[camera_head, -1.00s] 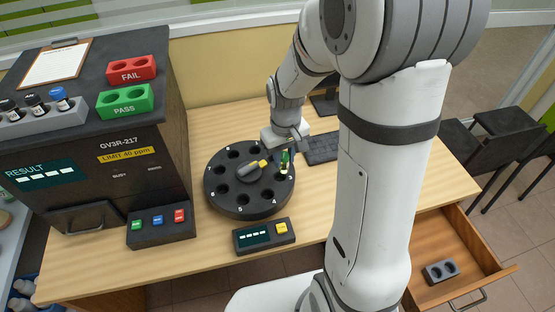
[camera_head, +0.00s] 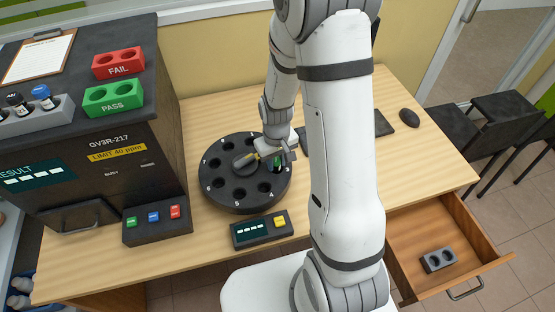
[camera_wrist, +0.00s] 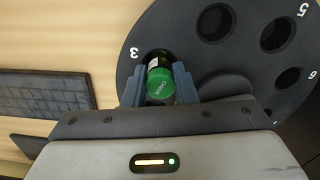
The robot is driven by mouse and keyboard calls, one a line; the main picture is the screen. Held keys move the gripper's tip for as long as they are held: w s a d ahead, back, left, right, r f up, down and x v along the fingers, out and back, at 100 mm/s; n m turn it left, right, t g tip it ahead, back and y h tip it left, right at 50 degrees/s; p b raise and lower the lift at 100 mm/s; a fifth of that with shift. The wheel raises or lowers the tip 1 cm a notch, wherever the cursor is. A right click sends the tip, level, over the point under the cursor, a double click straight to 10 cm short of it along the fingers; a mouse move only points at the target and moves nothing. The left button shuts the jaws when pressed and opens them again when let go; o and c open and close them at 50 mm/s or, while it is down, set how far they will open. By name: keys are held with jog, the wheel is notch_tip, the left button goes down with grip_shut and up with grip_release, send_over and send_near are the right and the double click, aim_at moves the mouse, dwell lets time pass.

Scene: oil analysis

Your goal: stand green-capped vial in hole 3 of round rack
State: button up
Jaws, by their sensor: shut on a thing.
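How deep the vial sits in that hole cannot be told. In the head view the vial (camera_head: 278,163) looks upright at the right side of the rack (camera_head: 216,190), with my gripper (camera_head: 278,155) shut on it. The arm and gripper partly hide that side.
Other rack holes in view look empty. A small display box (camera_head: 261,230) stands in front of the rack. The dark analyser (camera_head: 90,170) with its button panel (camera_head: 157,222) is at left. A keyboard (camera_head: 378,124) lies behind my arm. An open drawer (camera_head: 410,225) holds a grey two-hole block (camera_head: 438,260).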

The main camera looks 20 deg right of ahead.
aim_at(277, 161)
jog(key=shift+f, duration=0.15)
jog(key=o, duration=1)
notch_tip(277, 161, up, 13)
jog(key=s+r+t, duration=0.1)
jog(key=s+r, duration=0.2)
jog(key=s, duration=0.1)
jog(key=s+r+m+t, duration=0.1)
jog(key=s+r, duration=0.3)
jog(key=s, duration=0.1)
jog(key=s+r+m+t, duration=0.1)
jog(key=s+r, duration=0.3)
jog(key=s, duration=0.1)
jog(key=shift+s+d+r, duration=0.15)
jog(key=shift+r, duration=0.05)
